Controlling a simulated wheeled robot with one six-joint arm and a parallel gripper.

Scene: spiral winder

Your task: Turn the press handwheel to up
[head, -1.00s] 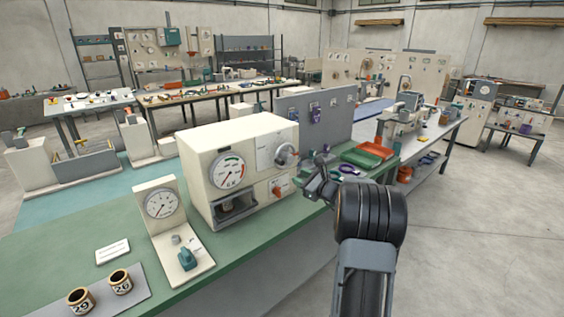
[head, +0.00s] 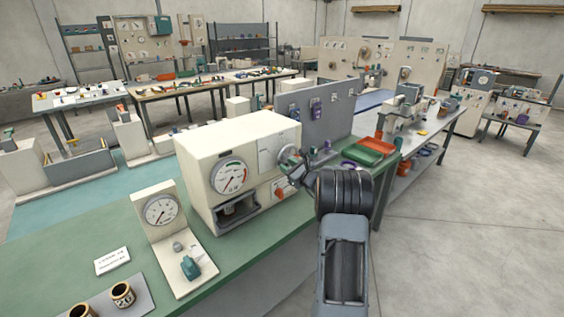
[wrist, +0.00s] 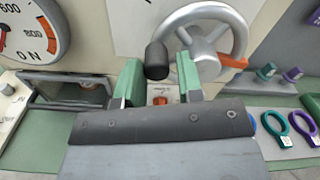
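The press (head: 215,150) is a cream box on the green bench, with a round dial gauge (head: 229,177) on its front. Its grey handwheel (wrist: 211,45) has a dark knob (wrist: 157,60) on the rim and an orange mark at the right of the rim in the wrist view. In the head view the handwheel (head: 287,156) is partly hidden by my gripper. My gripper (wrist: 160,80) has its two green-faced fingers apart, one on each side of the lower end of the knob in the wrist view. I cannot tell whether they touch it.
A red-orange selector (head: 279,191) sits below the handwheel. A gauge stand (head: 160,209) with a teal knob stands left of the press. Trays (head: 376,146) and purple and teal rings (wrist: 302,124) lie to the right, beside a grey panel (head: 330,117).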

